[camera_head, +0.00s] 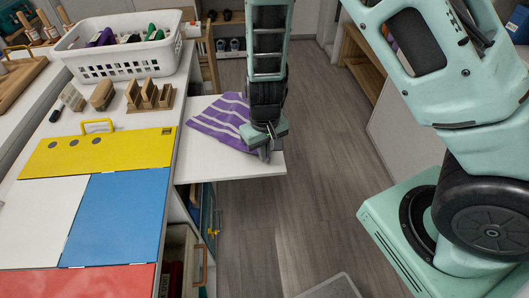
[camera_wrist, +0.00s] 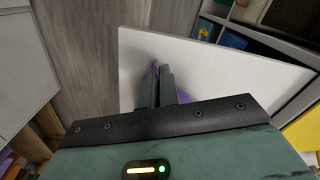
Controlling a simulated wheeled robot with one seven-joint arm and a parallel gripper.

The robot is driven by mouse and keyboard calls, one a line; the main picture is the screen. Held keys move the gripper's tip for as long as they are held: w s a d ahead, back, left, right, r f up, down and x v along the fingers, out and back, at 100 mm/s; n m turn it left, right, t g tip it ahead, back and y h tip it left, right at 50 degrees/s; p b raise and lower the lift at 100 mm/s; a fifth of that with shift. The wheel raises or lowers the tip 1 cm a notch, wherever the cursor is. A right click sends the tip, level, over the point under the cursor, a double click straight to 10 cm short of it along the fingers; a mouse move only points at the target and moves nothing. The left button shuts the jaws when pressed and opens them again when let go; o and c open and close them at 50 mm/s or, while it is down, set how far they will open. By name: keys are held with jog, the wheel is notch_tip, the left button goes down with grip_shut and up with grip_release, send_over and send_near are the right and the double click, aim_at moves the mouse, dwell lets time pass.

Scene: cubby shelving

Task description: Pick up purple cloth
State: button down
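The purple cloth (camera_head: 219,123) with white stripes lies spread on a white pull-out board (camera_head: 230,170) beside the counter. My gripper (camera_head: 265,152) points down at the cloth's right edge, low over the board. In the wrist view, the two fingers of my gripper (camera_wrist: 160,78) are close together, with a bit of purple cloth (camera_wrist: 155,68) showing between their tips. More purple shows just right of the fingers. The gripper looks shut on the cloth's edge. My gripper's body hides most of the cloth in the wrist view.
A white basket (camera_head: 120,65) with colored items stands on the counter at the upper left. Wooden holders (camera_head: 149,96) and a brush lie in front of it. Colored panels (camera_head: 115,215) cover the near counter. Open floor (camera_head: 320,190) lies right of the board.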

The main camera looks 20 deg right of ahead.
notch_tip(320, 180, up, 11)
jog(key=p, duration=0.8)
jog(key=shift+p, duration=0.3)
jog(key=w+a+r+p, duration=0.1)
jog(key=w+a+p, duration=0.1)
jog(key=w, duration=0.6)
jog(key=w+a+r+p, duration=0.2)
jog(key=w+a+p, duration=0.1)
jog(key=w, duration=0.6)
jog(key=shift+a, duration=0.35)
jog(key=shift+r, duration=0.1)
